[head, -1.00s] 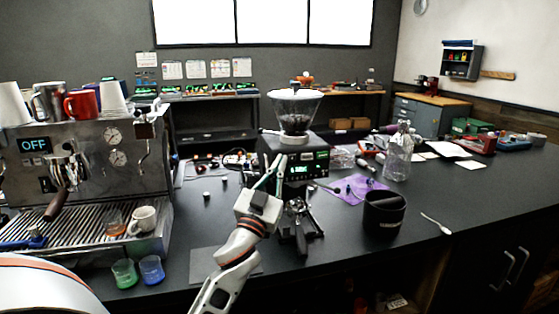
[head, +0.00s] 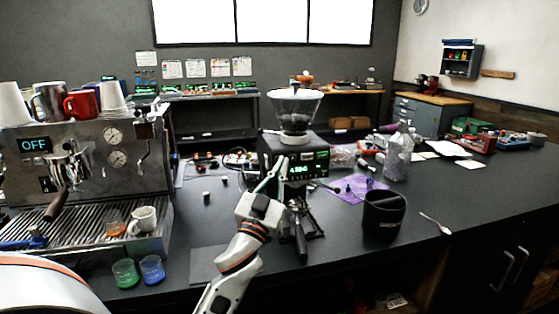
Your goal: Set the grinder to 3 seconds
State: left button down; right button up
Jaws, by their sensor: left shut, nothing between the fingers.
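The grinder (head: 268,152) stands at the middle of the counter, a black box with a clear hopper (head: 295,112) of dark beans on top. Its front panel has a green lit display (head: 299,170); the digits are too small to read surely. My left gripper (head: 281,163) is shut and empty, its fingertips at the left edge of the panel. Whether they touch a button cannot be told. The fingers hide part of the grinder's front. My right gripper is not in view.
A portafilter (head: 300,240) lies in front of the grinder. A black knock bin (head: 383,222) stands to its right, near a purple cloth (head: 348,193) and a spoon (head: 435,223). The espresso machine (head: 85,160) fills the left, with green and blue glasses (head: 152,268) before it.

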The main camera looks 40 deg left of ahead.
pick_arm(q)
jog(key=s+d, duration=0.3)
jog(key=d, duration=0.1)
jog(key=shift+s, duration=0.15)
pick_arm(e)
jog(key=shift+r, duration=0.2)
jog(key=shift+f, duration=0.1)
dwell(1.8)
